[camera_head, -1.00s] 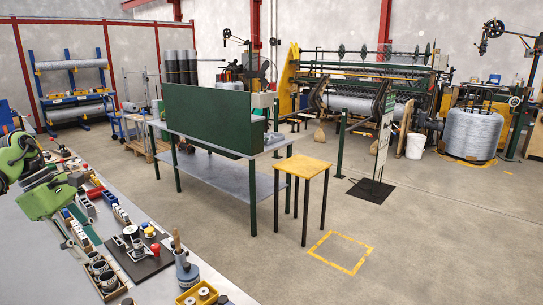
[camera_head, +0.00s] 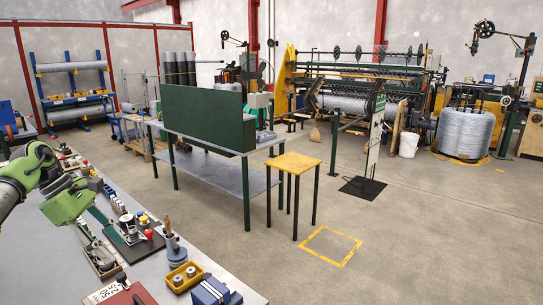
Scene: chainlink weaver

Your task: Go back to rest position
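My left arm comes in from the left edge of the head view, a green and grey arm above the long workbench (camera_head: 217,275). My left gripper (camera_head: 92,228) is at the end of the green wrist, over the bench's left part. Its fingers are hard to tell from the tools behind them, so I cannot see whether it is open or holds anything. My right arm and gripper are not in view.
The bench holds small tools, a yellow bin (camera_head: 182,280), a blue box (camera_head: 210,292) and a red item (camera_head: 133,294). Beyond stand a green-backed table (camera_head: 205,178), a small yellow-topped table (camera_head: 293,163) and a weaving machine (camera_head: 350,85).

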